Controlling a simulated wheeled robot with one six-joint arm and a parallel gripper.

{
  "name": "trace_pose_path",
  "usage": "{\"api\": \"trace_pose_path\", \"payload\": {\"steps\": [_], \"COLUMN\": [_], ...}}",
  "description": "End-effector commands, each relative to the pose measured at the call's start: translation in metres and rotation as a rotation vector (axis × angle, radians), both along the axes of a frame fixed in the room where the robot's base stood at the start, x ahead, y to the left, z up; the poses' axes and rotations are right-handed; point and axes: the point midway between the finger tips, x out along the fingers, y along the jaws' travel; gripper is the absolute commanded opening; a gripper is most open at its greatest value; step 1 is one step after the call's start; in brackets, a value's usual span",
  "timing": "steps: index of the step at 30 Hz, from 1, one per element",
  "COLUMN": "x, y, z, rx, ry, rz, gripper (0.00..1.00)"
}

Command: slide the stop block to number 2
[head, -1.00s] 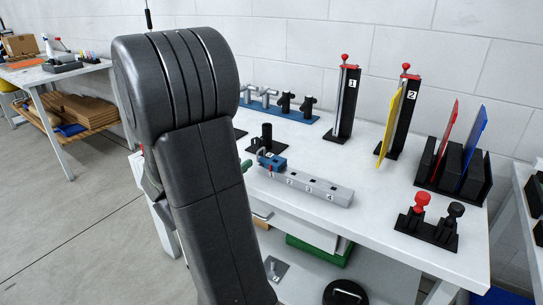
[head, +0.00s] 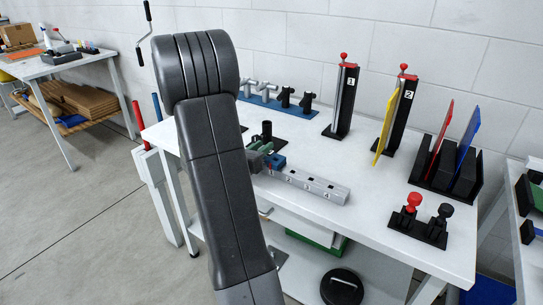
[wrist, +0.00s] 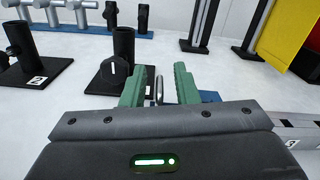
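The blue stop block (head: 277,161) sits at the left end of a grey numbered rail (head: 318,188) on the white bench. Part of the block also shows in the wrist view (wrist: 209,96), just right of my fingers. My gripper (head: 262,153) has green fingers at the block's left side, partly hidden behind my arm in the head view. In the wrist view my gripper (wrist: 160,88) is open, with a thin metal loop (wrist: 159,90) visible between the fingers. Whether the fingers touch the loop or block is unclear. My gripper body hides most of the block.
A black post on a base (wrist: 123,62) stands close beyond my fingers. Two numbered towers (head: 344,98) stand at the back. A panel rack (head: 446,172) and a base with red and black knobs (head: 418,228) stand right. Bench surface between rail and rack is clear.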

Motion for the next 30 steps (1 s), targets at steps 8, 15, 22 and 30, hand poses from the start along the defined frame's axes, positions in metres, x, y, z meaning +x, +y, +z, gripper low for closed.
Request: {"api": "trace_pose_path", "payload": {"steps": [8, 15, 22, 30], "x": [0.000, -0.001, -0.008, -0.018], "y": [0.000, -0.001, -0.012, -0.025], "z": [0.000, -0.001, -0.002, -0.002], "rx": [0.000, 0.000, -0.001, -0.001], "ry": [0.000, 0.000, -0.001, -0.001], "rz": [0.000, -0.001, -0.001, -0.002], "gripper": [0.02, 0.00, 0.00, 0.00]}}
